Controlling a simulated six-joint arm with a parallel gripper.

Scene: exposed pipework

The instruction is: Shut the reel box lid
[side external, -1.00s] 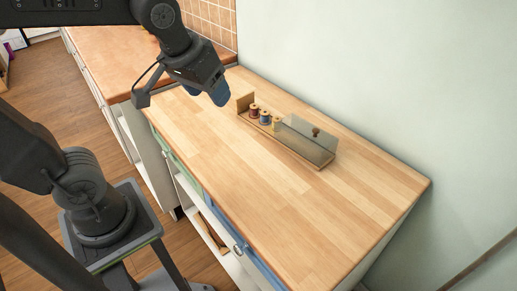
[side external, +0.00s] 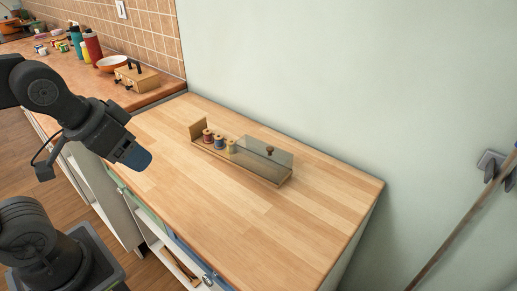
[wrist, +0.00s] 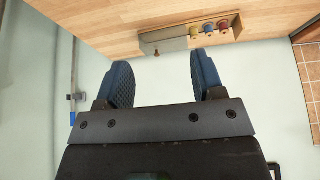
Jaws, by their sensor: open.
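The reel box (side external: 265,178) is a long, low wooden tray on the worktop, with an upright end wall (side external: 198,128) at its left. Its grey see-through lid (side external: 264,161) with a brown knob (side external: 270,150) covers the right part. Red (side external: 207,136), blue (side external: 219,142) and yellow (side external: 231,147) reels stand uncovered at the left. In the wrist view the lid (wrist: 172,44) and knob (wrist: 156,53) lie above my fingers, the reels right of the lid. My gripper (side external: 138,157) is open and empty, apart from the box, to its left in the side view; both fingers (wrist: 162,72) show in the wrist view.
The wooden worktop (side external: 290,225) is clear in front of the box. A pale wall (side external: 330,80) rises behind it. A pole (side external: 460,220) leans at the right.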

